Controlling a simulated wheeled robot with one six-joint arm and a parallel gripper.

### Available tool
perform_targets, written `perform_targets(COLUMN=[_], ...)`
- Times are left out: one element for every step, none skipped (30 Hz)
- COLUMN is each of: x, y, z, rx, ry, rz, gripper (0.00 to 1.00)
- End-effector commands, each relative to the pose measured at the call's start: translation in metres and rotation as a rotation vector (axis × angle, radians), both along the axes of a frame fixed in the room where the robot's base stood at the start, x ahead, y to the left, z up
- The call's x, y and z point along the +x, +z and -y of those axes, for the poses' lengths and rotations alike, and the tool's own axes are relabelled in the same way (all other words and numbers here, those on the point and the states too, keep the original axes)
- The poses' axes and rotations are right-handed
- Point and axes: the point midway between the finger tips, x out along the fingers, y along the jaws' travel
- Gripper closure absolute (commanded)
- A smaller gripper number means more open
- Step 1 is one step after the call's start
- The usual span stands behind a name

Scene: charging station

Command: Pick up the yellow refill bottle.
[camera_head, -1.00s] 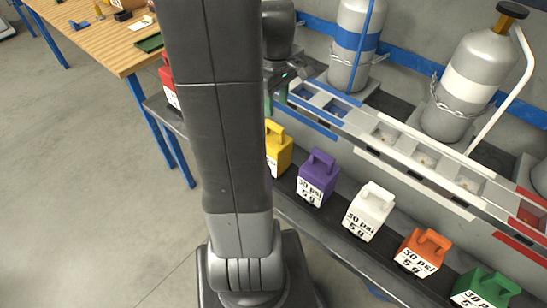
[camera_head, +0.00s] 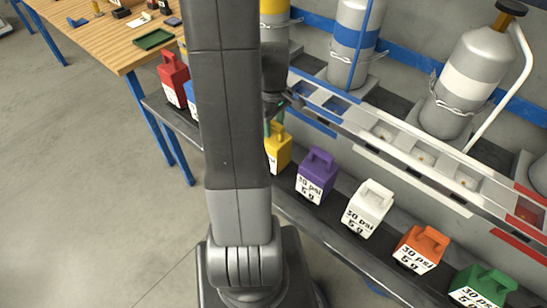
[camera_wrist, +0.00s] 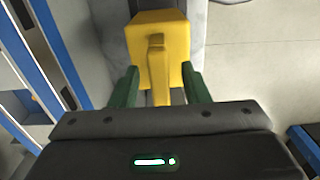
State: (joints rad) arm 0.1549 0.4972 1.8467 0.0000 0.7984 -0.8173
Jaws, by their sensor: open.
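The yellow refill bottle (camera_head: 282,154) stands upright on the grey shelf, partly hidden behind my arm in the head view. In the wrist view the yellow bottle (camera_wrist: 174,32) is centred ahead, with its handle between the two green fingers. My gripper (camera_wrist: 160,88) is open, one finger on each side of the handle. No contact with the handle shows. In the head view my gripper (camera_head: 270,124) is just above and behind the bottle's top, mostly hidden by my arm.
The purple bottle (camera_head: 316,178) stands right of the yellow one, then white (camera_head: 369,209), orange (camera_head: 421,249) and green (camera_head: 484,290) ones. A red bottle (camera_head: 173,80) and a mostly hidden blue one (camera_head: 190,95) stand left. A rack (camera_head: 400,145) runs behind, with gas cylinders (camera_head: 461,84) along the wall.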

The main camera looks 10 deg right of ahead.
Motion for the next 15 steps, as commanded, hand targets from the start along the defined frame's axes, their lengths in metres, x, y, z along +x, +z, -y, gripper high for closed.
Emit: perform_targets(x=[0.0001,0.0001,0.0001,0.0001,0.0001,0.0001,0.0001,0.0001,0.0001,0.0001,0.0001,0.0001,0.0002,0.0002,0.0002], y=[0.0002,0.0002,0.0003,0.0003,0.0003,0.0004,0.0004,0.0004,0.0005,0.0005,0.0005,0.0005,0.0005,0.0006,0.0006], z=[0.0001,0.0001,0.0001,0.0001,0.0001,0.0001,0.0000,0.0001,0.0000,0.0000,0.0000,0.0000,0.0001,0.0001,0.0001], rx=[0.000,0.000,0.000,0.000,0.000,0.000,0.000,0.000,0.000,0.000,-0.001,-0.001,0.000,0.000,0.000], ry=[0.000,0.000,0.000,0.000,0.000,0.000,0.000,0.000,0.000,0.000,0.000,0.000,0.000,0.000,0.000], rz=[0.000,0.000,0.000,0.000,0.000,0.000,0.000,0.000,0.000,0.000,0.001,0.001,0.001,0.001,0.001], gripper=[0.58,0.58,0.60,0.66,0.72,0.80,0.86,0.92,0.99,1.00,1.00,1.00,1.00,1.00,1.00])
